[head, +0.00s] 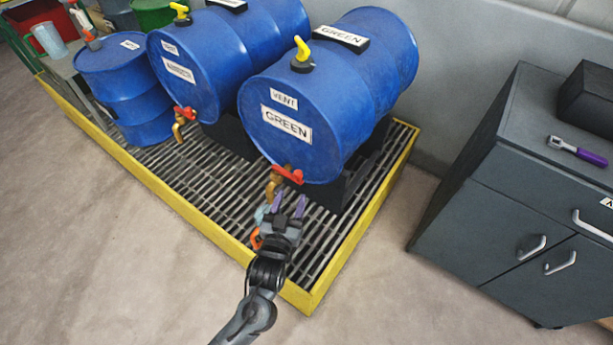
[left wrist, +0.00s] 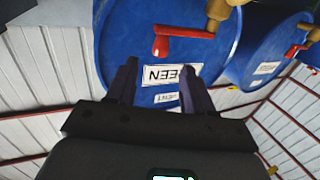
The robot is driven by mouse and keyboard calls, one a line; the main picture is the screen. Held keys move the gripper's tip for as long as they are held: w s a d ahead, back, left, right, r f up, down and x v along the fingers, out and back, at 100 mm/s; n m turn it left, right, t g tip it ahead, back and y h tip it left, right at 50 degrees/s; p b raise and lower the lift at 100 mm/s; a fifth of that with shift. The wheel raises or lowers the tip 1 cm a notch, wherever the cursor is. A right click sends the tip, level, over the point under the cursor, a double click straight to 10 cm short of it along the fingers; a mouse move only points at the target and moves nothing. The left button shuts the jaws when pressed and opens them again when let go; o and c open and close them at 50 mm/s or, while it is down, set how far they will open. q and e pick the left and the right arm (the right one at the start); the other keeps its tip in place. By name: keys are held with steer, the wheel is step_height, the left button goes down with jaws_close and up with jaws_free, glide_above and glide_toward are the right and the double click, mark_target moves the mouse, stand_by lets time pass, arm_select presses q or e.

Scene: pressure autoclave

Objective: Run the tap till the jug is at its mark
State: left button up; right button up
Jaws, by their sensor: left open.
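The blue drum labelled GREEN (head: 340,100) lies on its side, with a brass tap (head: 273,186) and red lever (head: 289,174) low on its front. The lever also shows in the left wrist view (left wrist: 184,32), where the picture is upside down. My left gripper (head: 288,203) is open and empty, with its purple fingers just below the lever and apart from it. A small pale blue thing (head: 261,214) with an orange part (head: 256,239) shows beside my gripper under the tap; it may be the jug, but my gripper hides much of it. Its level and mark cannot be made out.
A second blue drum (head: 200,80) with a red-levered tap (head: 184,113) lies left. A smaller drum (head: 125,85) stands beyond it. All are over a yellow-edged grating (head: 170,195). A grey cabinet (head: 500,200) stands right, with a purple-handled tool (head: 577,151) on top.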

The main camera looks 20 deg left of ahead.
mark_target(299, 171)
arm_select(q)
steer(key=w+b, duration=0.1)
steer(key=w, duration=0.2)
steer(key=w+b, duration=0.1)
steer(key=w, duration=0.2)
steer(key=w+a+b, duration=0.1)
steer(key=w, duration=0.3)
steer(key=shift+a+r+b, duration=0.1)
steer(key=shift+b, duration=0.2)
steer(key=shift+w, duration=0.45)
steer(key=shift+r, duration=0.1)
arm_select(e)
step_height(299, 171, down, 4)
steer(key=shift+a+f, duration=0.1)
arm_select(q)
steer(key=shift+c, duration=0.3)
arm_select(e)
steer(key=shift+s+a, duration=0.1)
arm_select(q)
jaws_close()
arm_select(e)
steer(key=shift+a, duration=0.1)
